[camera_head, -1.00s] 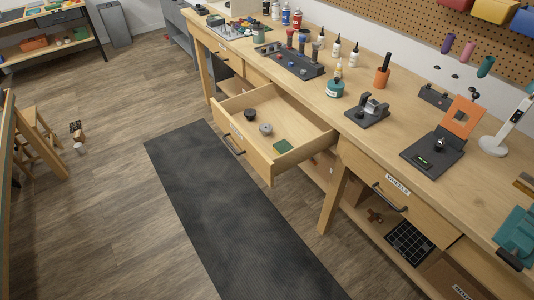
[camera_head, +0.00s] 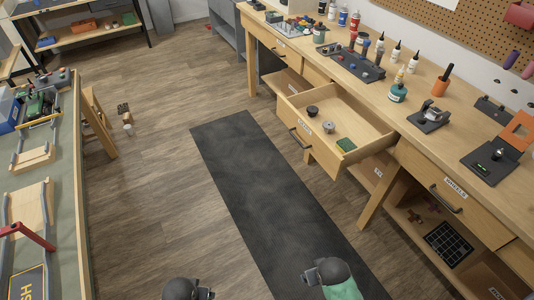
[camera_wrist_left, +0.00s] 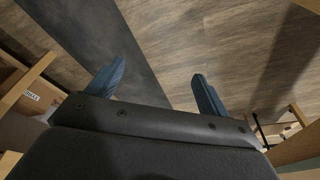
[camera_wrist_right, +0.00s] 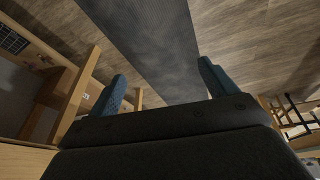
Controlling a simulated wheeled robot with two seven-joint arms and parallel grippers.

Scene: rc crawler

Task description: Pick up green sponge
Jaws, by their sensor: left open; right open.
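The green sponge (camera_head: 346,145) lies in the front right corner of an open wooden drawer (camera_head: 376,147) under the workbench in the head view. My left gripper (camera_wrist_left: 152,88) is open and empty above the floor, with its two blue fingers apart in the left wrist view. My right gripper (camera_wrist_right: 162,85) is open and empty above the dark mat in the right wrist view. In the head view only parts of my arms show at the bottom edge, well short of the drawer. The sponge is in neither wrist view.
A dark round part (camera_head: 312,111) and a grey round part (camera_head: 328,127) share the drawer. The workbench (camera_head: 415,92) carries tools and bottles. A closed drawer (camera_head: 455,187) is to the right. A dark mat (camera_head: 262,185) lies on open floor. Another table (camera_head: 62,205) stands at left.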

